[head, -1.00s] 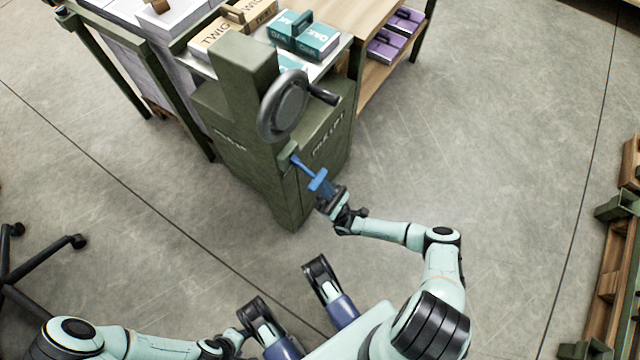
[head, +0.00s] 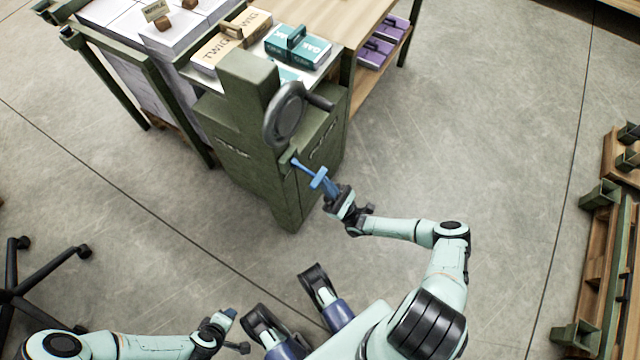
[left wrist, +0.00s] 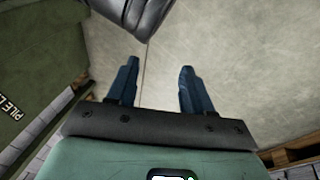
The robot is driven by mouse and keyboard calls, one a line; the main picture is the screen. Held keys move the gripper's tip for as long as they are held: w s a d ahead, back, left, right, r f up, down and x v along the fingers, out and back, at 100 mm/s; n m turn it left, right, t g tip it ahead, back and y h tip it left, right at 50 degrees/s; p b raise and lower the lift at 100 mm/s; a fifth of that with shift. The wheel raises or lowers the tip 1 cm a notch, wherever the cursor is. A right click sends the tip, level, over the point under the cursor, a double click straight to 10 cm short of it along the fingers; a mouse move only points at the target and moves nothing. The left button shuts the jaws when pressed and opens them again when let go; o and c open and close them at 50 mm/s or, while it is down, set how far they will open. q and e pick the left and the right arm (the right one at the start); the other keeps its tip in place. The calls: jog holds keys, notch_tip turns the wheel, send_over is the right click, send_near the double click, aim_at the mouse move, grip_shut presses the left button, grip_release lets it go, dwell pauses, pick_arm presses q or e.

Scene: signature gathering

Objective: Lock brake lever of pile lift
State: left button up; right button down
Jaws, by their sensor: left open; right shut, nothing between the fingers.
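The pile lift (head: 258,160) is a dark green cabinet with a round handwheel (head: 285,115). A blue brake lever (head: 304,167) sticks out from its front below the wheel, pointing down and right. My right gripper (head: 325,183) is shut and empty at the lever's outer end, its fingers in line with the lever. Whether they touch it cannot be told. My left gripper (head: 231,314) is low in the head view, away from the lift. Its two dark blue fingers stand apart and empty in the left wrist view (left wrist: 157,82), over bare floor.
Boxes (head: 298,52) lie on top beside the lift, with a wooden table (head: 340,20) behind. Paper stacks (head: 125,55) stand at the left. A chair base (head: 40,275) is at the lower left, wooden racks (head: 612,260) at the right. The floor between is clear.

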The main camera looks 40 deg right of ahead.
pick_arm(q)
jog(key=s+d+r+g+h+p, duration=0.2)
jog(key=s+d+r+g+p, duration=0.25)
jog(key=s+r+p, duration=0.55)
notch_tip(320, 180, up, 10)
jog(key=m+p, duration=0.1)
jog(key=p, duration=0.8)
jog(key=shift+w+d+r+p, duration=0.25)
jog(key=shift+w+p, duration=0.05)
jog(key=shift+w, duration=0.05)
pick_arm(e)
notch_tip(320, 180, up, 8)
jog(key=s+g+h, duration=0.1)
jog(key=g+h, duration=0.1)
jog(key=g, duration=0.5)
jog(key=shift+s+d, duration=0.2)
jog(key=shift+d, duration=0.15)
pick_arm(q)
jog(key=shift+t, duration=0.25)
jog(key=shift+f, duration=0.1)
notch_tip(320, 180, down, 6)
jog(key=s+b, duration=0.2)
jog(key=b, duration=0.3)
jog(key=shift+s+r, duration=0.25)
pick_arm(e)
jog(key=s+d+f, duration=0.4)
jog(key=s+f, duration=0.3)
jog(key=s, duration=0.3)
jog(key=shift+s+d+f, duration=0.15)
jog(key=shift+s, duration=0.1)
